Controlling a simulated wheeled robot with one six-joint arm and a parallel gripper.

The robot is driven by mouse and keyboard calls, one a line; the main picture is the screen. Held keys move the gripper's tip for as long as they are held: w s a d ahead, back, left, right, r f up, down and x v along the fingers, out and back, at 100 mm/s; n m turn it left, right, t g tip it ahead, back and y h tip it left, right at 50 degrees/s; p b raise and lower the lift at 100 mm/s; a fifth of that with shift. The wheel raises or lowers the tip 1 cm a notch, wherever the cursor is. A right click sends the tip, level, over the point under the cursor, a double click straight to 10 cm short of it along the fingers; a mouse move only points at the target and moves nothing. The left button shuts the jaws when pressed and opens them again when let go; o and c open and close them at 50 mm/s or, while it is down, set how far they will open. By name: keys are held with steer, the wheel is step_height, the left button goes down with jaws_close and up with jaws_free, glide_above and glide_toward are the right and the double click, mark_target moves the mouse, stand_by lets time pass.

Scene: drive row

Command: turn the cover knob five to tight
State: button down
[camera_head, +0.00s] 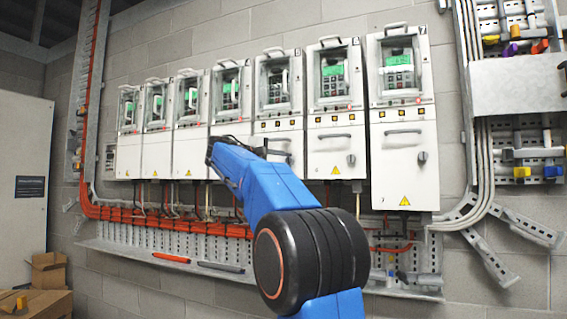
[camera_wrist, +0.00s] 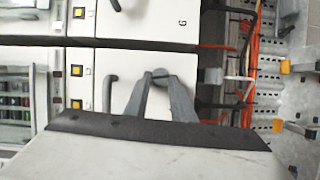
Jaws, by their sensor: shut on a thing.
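In the wrist view my gripper (camera_wrist: 160,76) is shut on a small grey knob (camera_wrist: 159,72) on a white lower cover (camera_wrist: 132,70). The fingers lie on both sides of the knob and hide most of it, so its angle cannot be read. This cover is beside the drive marked 6 (camera_wrist: 182,22), so it is drive five's. The knob and fingertips cannot be made out there.
Drive six (camera_head: 335,100) and drive seven (camera_head: 400,100) stand to the right, with knobs on their lower covers. Orange cables (camera_head: 150,217) and a ledge (camera_head: 160,260) run below the row. Cardboard boxes (camera_head: 45,275) are at the lower left.

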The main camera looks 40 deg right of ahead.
steer(key=shift+r, duration=0.1)
stand_by(0.3)
steer(key=c, duration=1.5)
jaws_free()
steer(key=a, duration=1.7)
steer(key=shift+a+r, duration=0.2)
steer(key=shift+r, duration=0.15)
steer(key=shift+s+f, duration=0.1)
